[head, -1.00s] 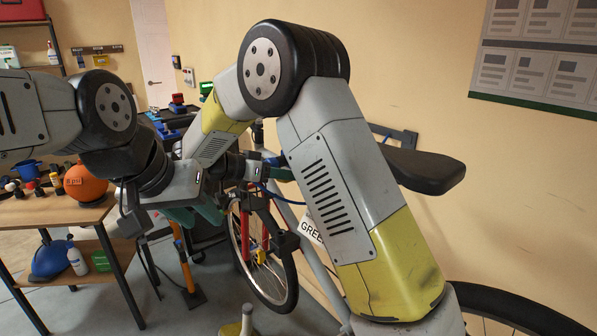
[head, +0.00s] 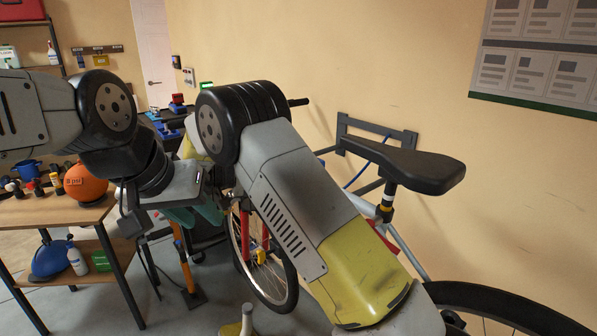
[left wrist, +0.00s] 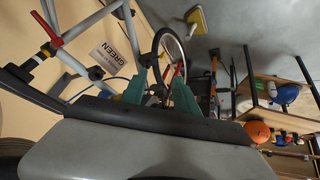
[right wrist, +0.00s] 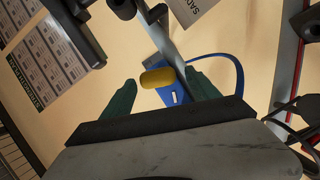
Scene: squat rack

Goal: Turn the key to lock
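In the right wrist view a yellow, rounded key head (right wrist: 157,78) shows in front of a blue lock body (right wrist: 168,95) with a small white mark. A blue cable (right wrist: 238,75) loops from it to the right. My right gripper (right wrist: 160,83) has its teal fingers apart, one on each side of the key head, with gaps on both sides. How far the key sits in the lock cannot be told. In the head view my right arm hides the lock and the right gripper. My left gripper (left wrist: 160,85) is open, with nothing visibly held; its teal fingers (head: 205,213) show low in the head view.
A bicycle with a black seat (head: 405,165) stands along the wall, by a grey wall bracket (head: 375,140). A sign reading GREEN (left wrist: 112,56) hangs near the bicycle frame.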

